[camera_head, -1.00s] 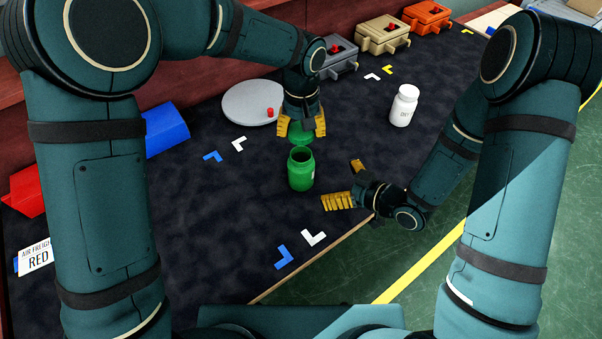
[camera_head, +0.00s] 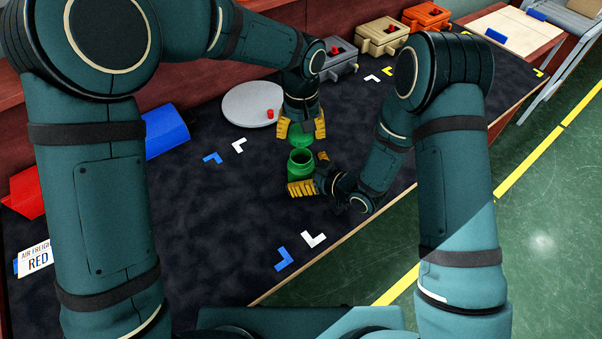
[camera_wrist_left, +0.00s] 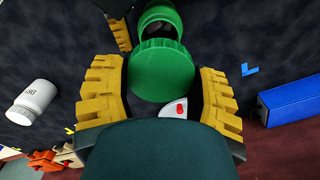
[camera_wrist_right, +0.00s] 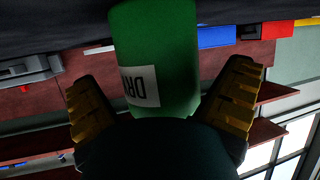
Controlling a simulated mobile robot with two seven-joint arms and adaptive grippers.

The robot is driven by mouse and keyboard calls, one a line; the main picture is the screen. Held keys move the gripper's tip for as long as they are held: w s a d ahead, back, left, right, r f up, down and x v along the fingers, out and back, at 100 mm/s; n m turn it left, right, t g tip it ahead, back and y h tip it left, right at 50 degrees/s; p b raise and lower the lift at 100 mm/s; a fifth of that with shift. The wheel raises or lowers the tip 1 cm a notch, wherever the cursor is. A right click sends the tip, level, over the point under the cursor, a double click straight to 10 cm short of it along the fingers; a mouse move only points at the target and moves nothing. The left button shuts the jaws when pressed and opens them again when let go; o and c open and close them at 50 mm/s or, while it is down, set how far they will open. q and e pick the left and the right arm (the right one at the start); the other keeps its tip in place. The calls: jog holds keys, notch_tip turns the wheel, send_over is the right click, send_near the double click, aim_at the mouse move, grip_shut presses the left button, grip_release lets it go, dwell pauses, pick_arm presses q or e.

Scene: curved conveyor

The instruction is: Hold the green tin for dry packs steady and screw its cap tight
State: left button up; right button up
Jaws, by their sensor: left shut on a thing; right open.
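The green tin (camera_head: 301,164) stands upright and open on the dark conveyor surface. It fills the middle of the right wrist view (camera_wrist_right: 155,60), with a white label partly reading "DR". My left gripper (camera_head: 301,129) is shut on the green cap (camera_head: 299,138) and holds it above the tin, apart from its mouth. In the left wrist view the cap (camera_wrist_left: 160,70) sits between the yellow fingers, with the tin's open mouth (camera_wrist_left: 158,28) beyond it. My right gripper (camera_head: 308,172) is open, its yellow fingers on either side of the tin, with gaps visible in the right wrist view.
A white bottle (camera_wrist_left: 34,98) shows in the left wrist view; my right arm hides it from the head. A round grey plate (camera_head: 250,103) with a red knob lies behind left. Grey, beige (camera_head: 381,36) and orange boxes line the back. Blue and white corner marks (camera_head: 313,239) lie in front.

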jog(key=shift+w+a+f, duration=0.25)
jog(key=shift+w+a, duration=0.05)
jog(key=shift+a, duration=0.1)
jog(key=c, duration=1.3)
jog(key=shift+o, duration=0.2)
pick_arm(q)
send_over(301, 154)
jog(key=s, duration=0.3)
jog(key=shift+w+f, duration=0.1)
jog(key=shift+f, duration=2.35)
jog(key=shift+f, duration=0.9)
jog(key=shift+f, duration=0.55)
